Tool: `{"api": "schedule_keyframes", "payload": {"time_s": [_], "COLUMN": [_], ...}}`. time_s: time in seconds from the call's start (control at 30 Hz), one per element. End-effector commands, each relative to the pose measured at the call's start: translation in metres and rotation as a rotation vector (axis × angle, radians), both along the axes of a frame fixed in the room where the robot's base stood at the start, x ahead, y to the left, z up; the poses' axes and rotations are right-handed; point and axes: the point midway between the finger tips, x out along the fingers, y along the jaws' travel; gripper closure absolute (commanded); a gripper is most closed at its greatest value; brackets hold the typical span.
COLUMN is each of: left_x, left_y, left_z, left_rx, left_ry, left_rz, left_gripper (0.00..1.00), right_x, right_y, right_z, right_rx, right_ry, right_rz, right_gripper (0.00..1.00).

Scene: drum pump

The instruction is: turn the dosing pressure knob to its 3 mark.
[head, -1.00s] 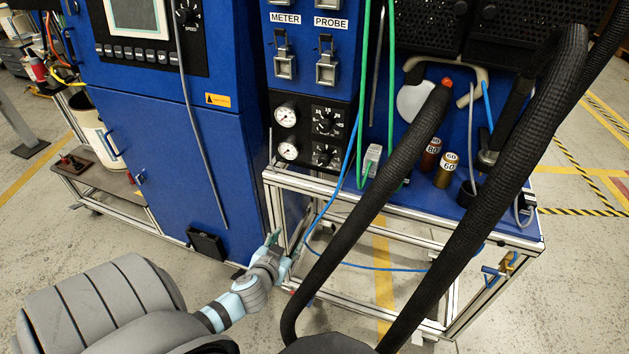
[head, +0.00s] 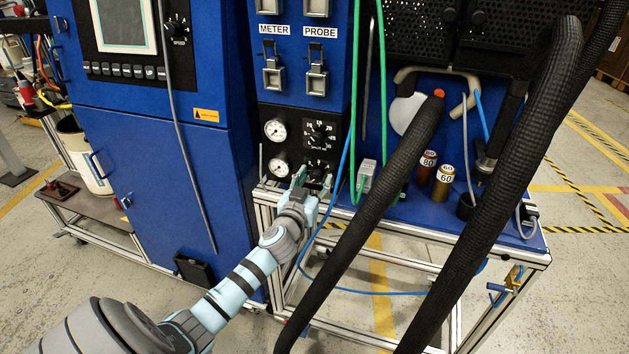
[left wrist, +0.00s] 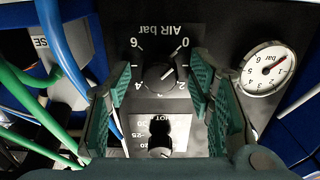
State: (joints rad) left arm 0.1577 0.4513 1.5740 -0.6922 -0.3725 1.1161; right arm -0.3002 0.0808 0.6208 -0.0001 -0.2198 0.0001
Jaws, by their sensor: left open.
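The knob on the AIR bar scale (left wrist: 165,75) is black, on a black panel, with marks 0, 2, 4 and 6 upside down in the left wrist view. A pale line on it seems to point between 0 and 2. In the head view it is the lower knob (head: 317,169), partly behind my gripper. My left gripper (head: 313,182) is open and in front of it. In the left wrist view the green-padded fingers (left wrist: 163,82) stand on either side of the knob, with visible gaps. My right gripper is not in view.
A second knob (head: 316,134) sits above, beside two round gauges; the lower gauge (left wrist: 265,68) has a red needle. Green hoses (head: 384,100) and a blue tube hang close on the right. Thick black hoses (head: 440,220) cross the foreground.

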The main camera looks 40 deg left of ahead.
Motion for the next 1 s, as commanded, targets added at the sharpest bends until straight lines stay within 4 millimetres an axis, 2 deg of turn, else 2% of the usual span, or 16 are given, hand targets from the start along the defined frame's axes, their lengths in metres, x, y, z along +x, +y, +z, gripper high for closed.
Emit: {"api": "schedule_keyframes", "payload": {"time_s": [0.17, 0.4, 0.47, 0.5, 0.77, 1.0], "left_x": [0.0002, -0.0001, -0.0001, -0.0001, -0.0004, -0.0003], "left_y": [-0.0003, -0.0003, -0.0003, -0.0003, -0.0001, -0.0002], "left_z": [0.0, -0.0002, -0.0002, -0.0002, -0.0003, -0.0003], "left_rx": [0.0, 0.0, 0.0, 0.0, 0.024, 0.126], "left_ry": [0.0, 0.0, 0.0, 0.0, 0.01, 0.045], "left_rz": [-0.001, -0.001, 0.0, 0.0, 0.0, 0.0], "left_gripper": [0.52, 0.89, 0.98, 1.0, 1.0, 1.0], "right_x": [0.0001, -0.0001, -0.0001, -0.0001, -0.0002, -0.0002], "right_y": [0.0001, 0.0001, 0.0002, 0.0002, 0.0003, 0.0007], "right_z": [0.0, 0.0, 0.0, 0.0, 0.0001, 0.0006], "right_rx": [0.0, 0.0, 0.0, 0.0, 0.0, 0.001], "right_ry": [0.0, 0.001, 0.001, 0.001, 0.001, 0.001], "right_rz": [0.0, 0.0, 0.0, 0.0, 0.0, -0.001], "right_gripper": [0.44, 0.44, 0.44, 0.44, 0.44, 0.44]}}
